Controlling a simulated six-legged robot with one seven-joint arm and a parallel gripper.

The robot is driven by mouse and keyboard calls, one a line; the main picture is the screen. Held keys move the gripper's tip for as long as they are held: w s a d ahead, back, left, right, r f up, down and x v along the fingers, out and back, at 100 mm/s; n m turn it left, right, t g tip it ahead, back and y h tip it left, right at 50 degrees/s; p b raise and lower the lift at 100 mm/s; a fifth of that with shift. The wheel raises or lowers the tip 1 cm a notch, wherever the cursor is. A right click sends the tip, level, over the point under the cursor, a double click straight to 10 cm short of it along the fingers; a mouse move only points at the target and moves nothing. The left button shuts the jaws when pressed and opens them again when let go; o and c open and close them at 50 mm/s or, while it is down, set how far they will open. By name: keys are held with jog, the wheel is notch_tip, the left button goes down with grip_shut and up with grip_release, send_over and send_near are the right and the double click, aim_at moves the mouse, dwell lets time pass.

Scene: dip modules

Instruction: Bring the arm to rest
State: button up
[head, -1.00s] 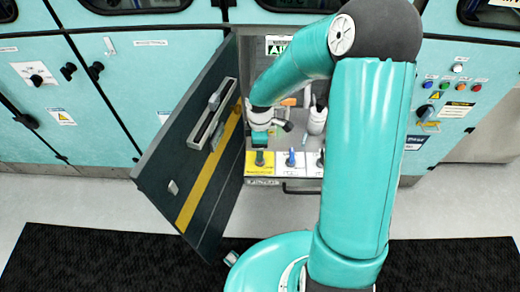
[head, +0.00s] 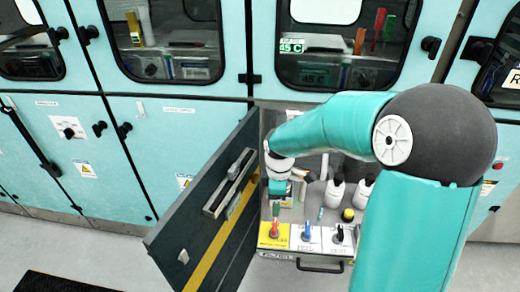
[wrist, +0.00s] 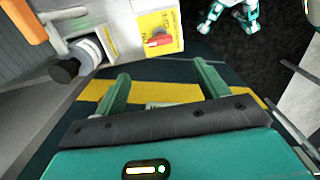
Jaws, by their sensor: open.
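My arm reaches forward from the lower right of the head view, bent at the elbow. My gripper (head: 279,190) hangs in the open cabinet bay, beside the dark door. It is open and empty. In the wrist view my gripper (wrist: 163,78) shows two green fingers spread apart, with the dark door and its yellow stripe behind them. A red knob (head: 275,230) on a yellow plate stands just in front of the gripper in the head view. The red knob also shows in the wrist view (wrist: 160,41), beyond the fingers and apart from them.
The dark cabinet door (head: 190,232) stands open on the left, close to my gripper. White bottles (head: 335,190), a blue knob (head: 306,232) and a black knob (head: 339,234) are to the right. A drawer handle (head: 319,267) is below. Windowed cabinets (head: 165,40) rise behind.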

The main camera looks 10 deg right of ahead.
jog(key=s+r+m+t, duration=0.5)
jog(key=s+r+m, duration=0.9)
jog(key=s+r, duration=0.5)
jog(key=shift+r+m+t, duration=0.3)
jog(key=shift+r, duration=0.05)
